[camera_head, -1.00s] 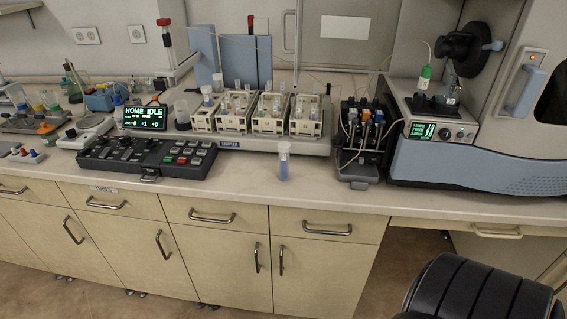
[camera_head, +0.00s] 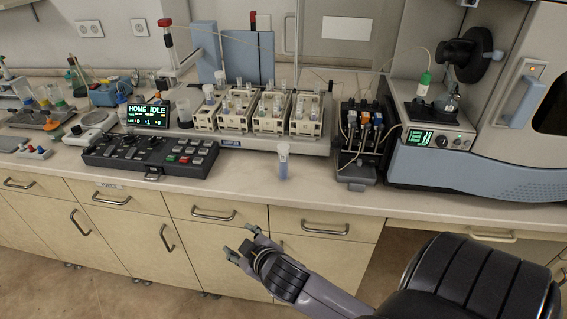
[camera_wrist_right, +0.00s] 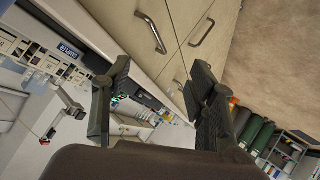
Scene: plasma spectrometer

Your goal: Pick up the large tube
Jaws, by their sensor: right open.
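The large tube (camera_head: 283,161) stands upright on the bench top near its front edge, in front of the sampler. It is clear with a bluish lower part and a pale blue top. My right gripper (camera_head: 239,244) is open and empty, in front of the cabinet doors, below and to the left of the tube and apart from it. In the right wrist view the two fingers (camera_wrist_right: 158,95) are spread with nothing between them. I cannot make out the tube in that view. My left gripper is not in view.
Behind the tube is the sampler (camera_head: 275,144) with several racks of small vials. A black control panel (camera_head: 150,156) lies to the left. A pump block (camera_head: 358,145) with tubing and the spectrometer (camera_head: 480,165) stand to the right. The bench strip around the tube is clear.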

